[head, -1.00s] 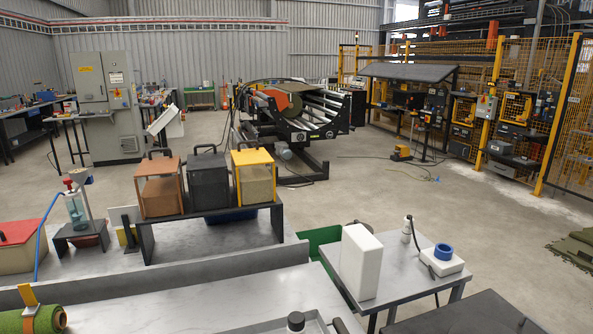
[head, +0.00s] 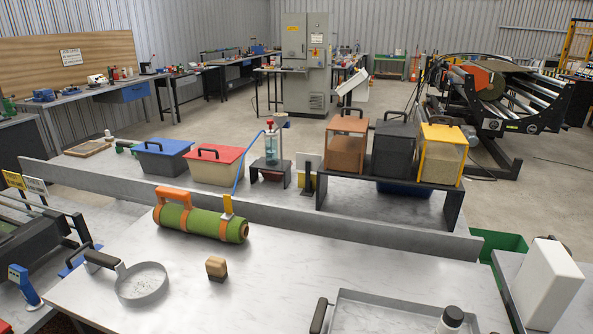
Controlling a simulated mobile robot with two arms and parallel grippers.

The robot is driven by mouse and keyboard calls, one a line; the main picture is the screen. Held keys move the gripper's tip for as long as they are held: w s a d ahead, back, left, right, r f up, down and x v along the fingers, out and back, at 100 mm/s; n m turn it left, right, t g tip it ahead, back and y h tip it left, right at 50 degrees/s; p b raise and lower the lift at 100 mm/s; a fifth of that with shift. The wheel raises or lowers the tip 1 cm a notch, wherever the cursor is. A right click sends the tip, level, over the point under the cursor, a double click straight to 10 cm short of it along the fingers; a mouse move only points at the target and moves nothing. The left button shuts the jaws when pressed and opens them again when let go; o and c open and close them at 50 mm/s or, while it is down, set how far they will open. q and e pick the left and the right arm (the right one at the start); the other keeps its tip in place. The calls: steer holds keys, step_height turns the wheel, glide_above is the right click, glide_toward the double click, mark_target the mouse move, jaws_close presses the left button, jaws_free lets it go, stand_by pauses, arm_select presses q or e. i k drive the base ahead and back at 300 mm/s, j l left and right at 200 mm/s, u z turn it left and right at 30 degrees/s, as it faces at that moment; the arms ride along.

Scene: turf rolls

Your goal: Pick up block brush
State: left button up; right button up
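The block brush (head: 217,268) is a small block with a tan wooden top and a dark lower part. It stands on the pale worktable (head: 255,295), in front of the green turf roll (head: 200,222) and to the right of a round shallow pan. Nothing touches it. Neither of my grippers shows in the head view.
The round pan (head: 142,283) lies left of the brush. A grey tray (head: 385,315) with a dark bottle (head: 450,320) is at the front right. A low upright ledge (head: 290,231) runs behind the turf roll. Table space right of the brush is clear.

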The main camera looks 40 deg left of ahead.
mark_target(216, 267)
steer(key=k+j+u, duration=0.1)
steer(key=u, duration=1.5)
